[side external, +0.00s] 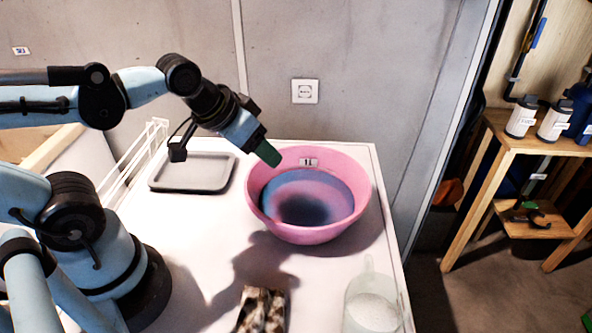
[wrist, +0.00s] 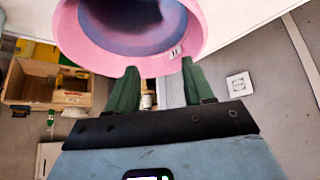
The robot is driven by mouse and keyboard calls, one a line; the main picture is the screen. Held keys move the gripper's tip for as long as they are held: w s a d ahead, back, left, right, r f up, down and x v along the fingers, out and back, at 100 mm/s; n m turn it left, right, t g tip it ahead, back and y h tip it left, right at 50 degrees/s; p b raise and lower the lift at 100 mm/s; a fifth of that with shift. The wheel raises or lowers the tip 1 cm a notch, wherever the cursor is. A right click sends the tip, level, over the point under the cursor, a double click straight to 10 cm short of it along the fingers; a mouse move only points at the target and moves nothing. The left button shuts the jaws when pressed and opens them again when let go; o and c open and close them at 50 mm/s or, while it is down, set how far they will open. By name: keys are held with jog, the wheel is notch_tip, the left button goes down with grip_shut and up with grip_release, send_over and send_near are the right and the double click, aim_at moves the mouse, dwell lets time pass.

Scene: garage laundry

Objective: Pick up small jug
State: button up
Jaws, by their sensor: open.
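A small clear jug (side external: 371,304) with white contents stands at the front right of the white worktop (side external: 330,285) in the side view. Its lower part is cut off by the picture edge, and I cannot make it out in the wrist view. My gripper (side external: 269,153) is open and empty, above the back left rim of the pink basin and away from the jug. In the wrist view its two green fingers (wrist: 158,78) are spread apart, with the basin beyond them.
The pink basin (side external: 308,233), with bluish contents, stands between my gripper and the jug; it fills the top of the wrist view (wrist: 190,48). A grey tray (side external: 192,187) lies at the back left. A brown patterned item (side external: 262,308) lies left of the jug.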

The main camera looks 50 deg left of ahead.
jog(key=w+d+g, duration=0.1)
jog(key=d+g, duration=0.1)
jog(key=d, duration=0.6)
jog(key=w+d+n+g, duration=0.1)
jog(key=d+g, duration=0.1)
jog(key=d, duration=0.6)
jog(key=w+d+n+g, duration=0.1)
jog(key=d+g, duration=0.1)
jog(key=d, duration=0.6)
jog(key=shift+f+g, duration=0.15)
jog(key=shift+g, duration=0.25)
send_near(369, 302)
jog(key=w+a+f, duration=0.2)
jog(key=w+a, duration=0.1)
jog(key=w, duration=0.1)
jog(key=shift+s+f, duration=0.2)
jog(key=shift+f, duration=1.3)
jog(key=shift+s+f, duration=0.2)
jog(key=shift+f, duration=1.35)
jog(key=shift+c, duration=0.2)
grip_shut()
